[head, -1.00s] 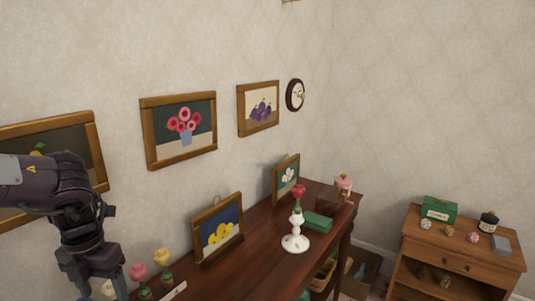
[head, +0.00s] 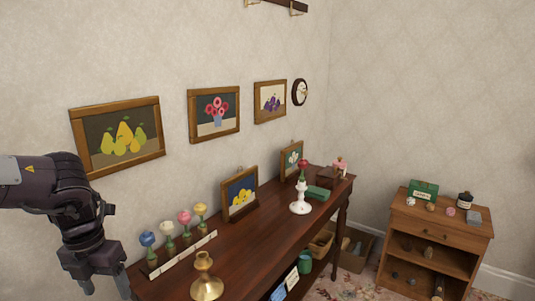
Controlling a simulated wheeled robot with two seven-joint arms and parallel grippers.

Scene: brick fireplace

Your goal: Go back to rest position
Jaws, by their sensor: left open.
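My left gripper (head: 106,284) is at the lower left of the head view. It points down beside the left end of the dark wooden console table (head: 262,237). Its fingers are open and partly cut off by the lower picture edge. I see nothing between them. My right gripper is not in view.
On the table stand a brass candlestick (head: 206,277), several flower knobs on a strip (head: 183,256), a lemon picture (head: 240,194), a white stand (head: 300,196) and a green box (head: 318,193). A small wooden cabinet (head: 436,229) stands at right. Framed pictures hang on the wall.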

